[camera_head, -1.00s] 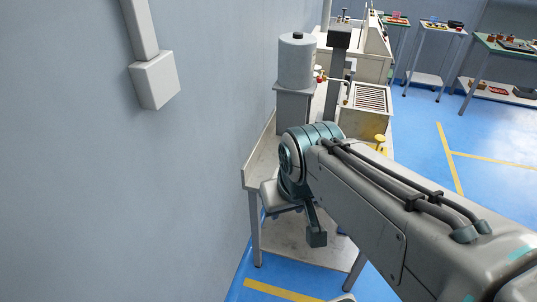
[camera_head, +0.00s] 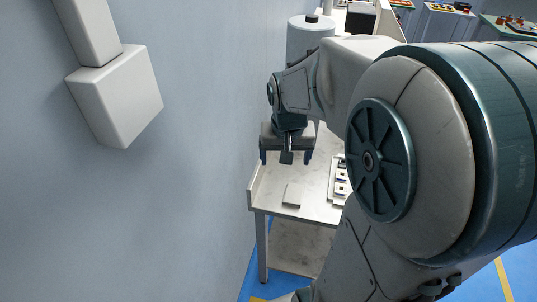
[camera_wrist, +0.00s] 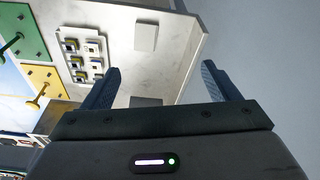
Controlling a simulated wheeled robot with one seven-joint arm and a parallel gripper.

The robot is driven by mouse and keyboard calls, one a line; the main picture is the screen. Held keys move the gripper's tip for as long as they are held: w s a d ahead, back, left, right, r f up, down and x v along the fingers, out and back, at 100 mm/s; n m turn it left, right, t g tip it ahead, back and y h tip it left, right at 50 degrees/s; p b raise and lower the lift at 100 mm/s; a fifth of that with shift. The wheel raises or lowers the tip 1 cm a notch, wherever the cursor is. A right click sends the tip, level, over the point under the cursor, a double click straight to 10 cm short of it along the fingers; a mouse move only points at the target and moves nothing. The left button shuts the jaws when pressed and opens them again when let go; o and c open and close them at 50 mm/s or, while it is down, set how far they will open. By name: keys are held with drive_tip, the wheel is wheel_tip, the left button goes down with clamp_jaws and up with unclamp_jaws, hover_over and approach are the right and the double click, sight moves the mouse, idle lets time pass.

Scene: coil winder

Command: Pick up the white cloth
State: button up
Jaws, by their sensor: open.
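A small pale square (camera_head: 292,195), which looks like the folded white cloth, lies flat near the front left of the worktable. It also shows in the wrist view as a light square (camera_wrist: 145,37) near the table edge. My gripper (camera_head: 286,158) hangs over the table behind the square in the head view, apart from it. In the wrist view my gripper (camera_wrist: 161,71) has its two dark fingers spread wide with nothing between them. The square lies beyond the fingertips, a little left of centre.
A tray of small parts (camera_wrist: 84,55) lies beside the square; my arm partly hides it in the head view. A grey cylinder (camera_head: 310,42) stands farther back. The wall with a grey box (camera_head: 115,95) is at the left. Yellow and green plates (camera_wrist: 40,85) show at the wrist view's left.

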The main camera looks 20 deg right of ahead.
drive_tip(key=w+d+f+m+g+b, duration=0.1)
drive_tip(key=w+d+f+b, duration=0.15)
drive_tip(key=f, duration=0.35)
drive_tip(key=w+d+f+m+b, duration=0.1)
drive_tip(key=w+d+f+m, duration=0.1)
drive_tip(key=w+d+f, duration=0.25)
hover_over(294, 193)
wheel_tip(294, 193, down, 9)
drive_tip(key=shift+s+a+r, duration=0.1)
drive_tip(key=shift+s+r, duration=0.05)
drive_tip(key=shift+r, duration=0.05)
wheel_tip(294, 193, down, 6)
drive_tip(key=shift+r+p, duration=0.1)
drive_tip(key=shift+p, duration=0.2)
drive_tip(key=shift+f, duration=0.35)
drive_tip(key=shift+f+b, duration=0.2)
drive_tip(key=shift+b, duration=0.15)
drive_tip(key=shift+c, duration=0.3)
drive_tip(key=c, duration=1)
